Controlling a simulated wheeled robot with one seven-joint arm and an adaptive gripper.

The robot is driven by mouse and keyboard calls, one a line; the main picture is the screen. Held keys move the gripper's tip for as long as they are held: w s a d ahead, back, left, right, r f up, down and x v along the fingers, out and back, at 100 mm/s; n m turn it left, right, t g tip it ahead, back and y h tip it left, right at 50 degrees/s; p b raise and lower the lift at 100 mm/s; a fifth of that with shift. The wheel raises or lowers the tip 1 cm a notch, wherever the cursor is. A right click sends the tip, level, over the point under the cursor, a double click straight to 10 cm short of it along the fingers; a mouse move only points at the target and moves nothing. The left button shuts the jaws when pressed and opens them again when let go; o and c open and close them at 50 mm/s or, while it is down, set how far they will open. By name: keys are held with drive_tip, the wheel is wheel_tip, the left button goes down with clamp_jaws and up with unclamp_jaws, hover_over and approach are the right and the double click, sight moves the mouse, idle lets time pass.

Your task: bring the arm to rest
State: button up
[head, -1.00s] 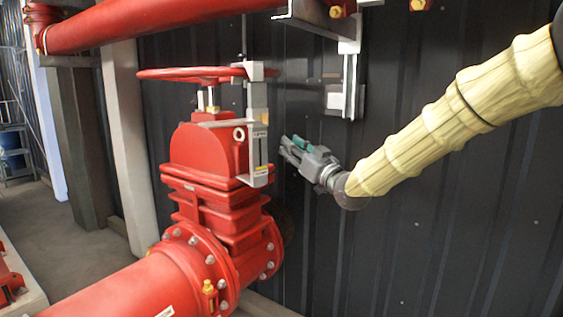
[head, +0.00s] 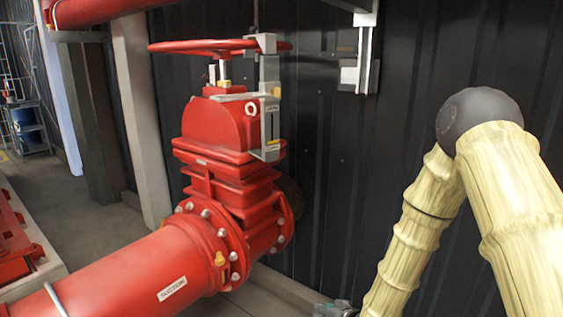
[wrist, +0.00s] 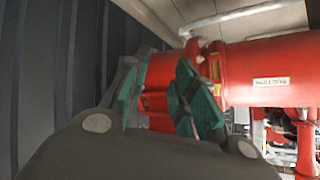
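My arm, in a pale yellow sleeve with a dark round elbow, is folded at the right of the head view. Its forearm points down to the bottom edge. My gripper (head: 335,308) shows there only as a small grey piece, mostly cut off. In the wrist view my gripper (wrist: 160,88) has its green-padded fingers apart, with red pipework seen between them. Nothing is held between the fingers. The fingers look clear of the pipe, though the exact distance cannot be told.
A red gate valve (head: 225,150) with a handwheel (head: 205,46) stands left of my arm on a thick red pipe (head: 130,275). A grey bracket (head: 362,65) is fixed to the dark corrugated wall (head: 330,190). Open floor (head: 75,190) lies at the far left.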

drive_tip(key=s+d+f+g+h, duration=0.1)
drive_tip(key=s+d+f+g, duration=0.2)
drive_tip(key=s+f, duration=0.4)
drive_tip(key=s+d+f+m+g+h, duration=0.1)
drive_tip(key=s+f, duration=0.5)
drive_tip(key=s, duration=1.5)
drive_tip(key=s+d+f+g+h, duration=0.2)
drive_tip(key=s+d+f+g, duration=0.3)
drive_tip(key=s, duration=0.8)
wheel_tip(320, 180, down, 3)
drive_tip(key=shift+s+d+r+m+g, duration=0.15)
drive_tip(key=shift+s+d+m+g, duration=0.15)
drive_tip(key=shift+s+d, duration=0.15)
